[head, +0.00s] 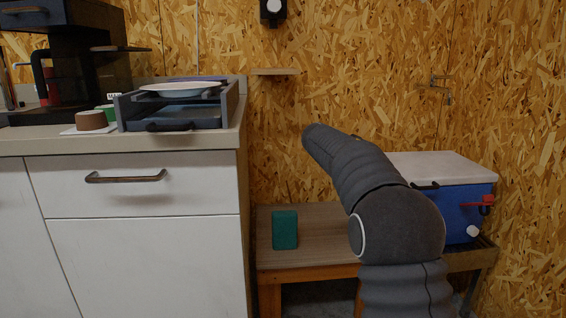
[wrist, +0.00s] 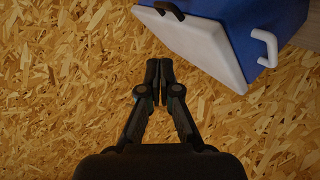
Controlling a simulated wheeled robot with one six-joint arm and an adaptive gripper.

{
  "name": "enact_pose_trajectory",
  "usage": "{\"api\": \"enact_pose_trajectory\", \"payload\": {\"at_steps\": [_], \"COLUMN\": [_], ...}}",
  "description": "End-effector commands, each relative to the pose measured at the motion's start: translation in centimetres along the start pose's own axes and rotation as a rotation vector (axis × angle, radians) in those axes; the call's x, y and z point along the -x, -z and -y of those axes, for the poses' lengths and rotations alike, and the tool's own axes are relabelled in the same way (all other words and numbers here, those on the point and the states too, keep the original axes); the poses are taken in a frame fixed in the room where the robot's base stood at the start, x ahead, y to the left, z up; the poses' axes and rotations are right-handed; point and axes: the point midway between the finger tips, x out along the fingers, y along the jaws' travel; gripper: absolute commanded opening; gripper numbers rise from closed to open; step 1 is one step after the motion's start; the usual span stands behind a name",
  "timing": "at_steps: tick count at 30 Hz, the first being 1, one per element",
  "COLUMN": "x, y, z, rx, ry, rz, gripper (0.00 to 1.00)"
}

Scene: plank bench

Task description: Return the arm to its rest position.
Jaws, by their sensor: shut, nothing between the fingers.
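My gripper (wrist: 159,66) shows in the wrist view with its two fingers together, shut and empty. Behind the fingertips is the chipboard wall, and the blue cooler is close by at the upper right, apart from the fingers. In the head view my dark grey arm rises at the right and bends up to the left in front of the bench. My gripper cannot be made out in that view.
A blue cooler (head: 461,210) with a white lid stands on the plank bench (head: 330,226), partly behind my arm. A green block (head: 285,230) stands on the bench's left part. A white cabinet (head: 150,250) at left carries a grey tray (head: 185,118) and a coffee machine (head: 75,60).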

Motion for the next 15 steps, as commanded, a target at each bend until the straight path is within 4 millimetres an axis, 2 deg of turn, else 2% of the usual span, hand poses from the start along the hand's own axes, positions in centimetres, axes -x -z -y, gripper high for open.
{"api": "enact_pose_trajectory", "payload": {"at_steps": [1, 3, 8, 15], "x": [0.9, 1.8, 4.0, 8.0], "y": [-0.9, -2.4, -6.4, -13.6], "z": [-1.7, -3.1, -6.1, -9.7], "rx": [0.012, 0.037, 0.084, 0.134], "ry": [0.037, 0.093, 0.220, 0.417], "rz": [0.021, 0.050, 0.108, 0.170], "gripper": [0.00, 0.00, 0.00, 0.00]}}
